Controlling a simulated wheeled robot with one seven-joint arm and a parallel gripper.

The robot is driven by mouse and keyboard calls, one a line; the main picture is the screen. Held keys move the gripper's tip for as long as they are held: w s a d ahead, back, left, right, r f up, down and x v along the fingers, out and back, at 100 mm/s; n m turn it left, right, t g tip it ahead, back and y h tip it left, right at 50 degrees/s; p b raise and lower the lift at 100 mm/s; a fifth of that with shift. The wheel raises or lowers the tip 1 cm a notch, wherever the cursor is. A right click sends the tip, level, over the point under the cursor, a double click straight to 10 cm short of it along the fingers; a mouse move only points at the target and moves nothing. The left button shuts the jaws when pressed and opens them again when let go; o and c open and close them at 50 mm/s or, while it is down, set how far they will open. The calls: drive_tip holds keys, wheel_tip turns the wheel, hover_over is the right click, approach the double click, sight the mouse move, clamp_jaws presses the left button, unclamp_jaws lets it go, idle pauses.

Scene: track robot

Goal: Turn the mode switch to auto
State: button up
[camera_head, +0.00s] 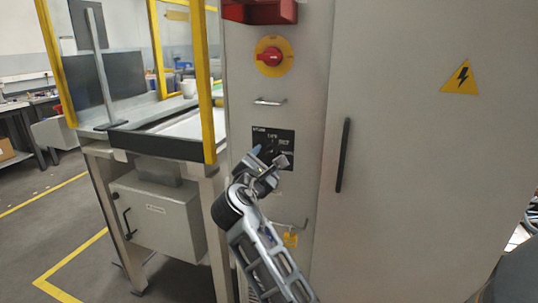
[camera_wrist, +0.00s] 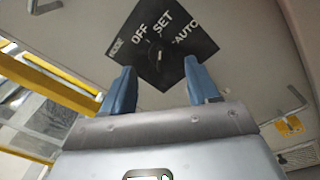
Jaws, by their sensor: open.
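The mode switch is a small black knob (camera_wrist: 155,54) on a black plate (camera_wrist: 190,35) marked OFF, SET and AUTO. In the wrist view the plate appears tilted, with AUTO to the right. The knob is dark on dark, and I cannot tell for sure which mark it points at. In the head view the plate (camera_head: 286,138) is on the grey cabinet front, and my gripper covers its lower part. My gripper (camera_head: 268,166) is open and empty in front of the plate. Its blue fingertips (camera_wrist: 160,80) stand apart, either side of the knob's line; no contact shows.
Above the plate are a metal handle (camera_head: 269,101) and a red rotary switch (camera_head: 270,57) on yellow. Below hangs a yellow tag (camera_head: 291,239) by another handle. A black door handle (camera_head: 343,155) is at right. A yellow-framed workstation (camera_head: 203,85) stands at left.

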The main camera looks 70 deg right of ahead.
sight(271, 153)
drive_tip(key=shift+w+d, duration=0.15)
drive_tip(key=shift+d, duration=0.85)
drive_tip(key=shift+w+d, duration=0.15)
drive_tip(key=shift+d, duration=0.8)
drive_tip(key=shift+c, duration=0.2)
drive_tip(key=c, duration=1)
drive_tip(key=shift+f, duration=0.1)
drive_tip(key=shift+m, duration=0.4)
drive_tip(key=m+b, duration=0.1)
drive_tip(key=m, duration=0.1)
drive_tip(key=m+b, duration=0.1)
drive_tip(key=shift+f+m, duration=0.2)
drive_tip(key=shift+m, duration=0.2)
drive_tip(key=m+b, duration=0.4)
drive_tip(key=m, duration=0.1)
drive_tip(key=shift+g+h, duration=0.3)
drive_tip(key=shift+m, duration=0.4)
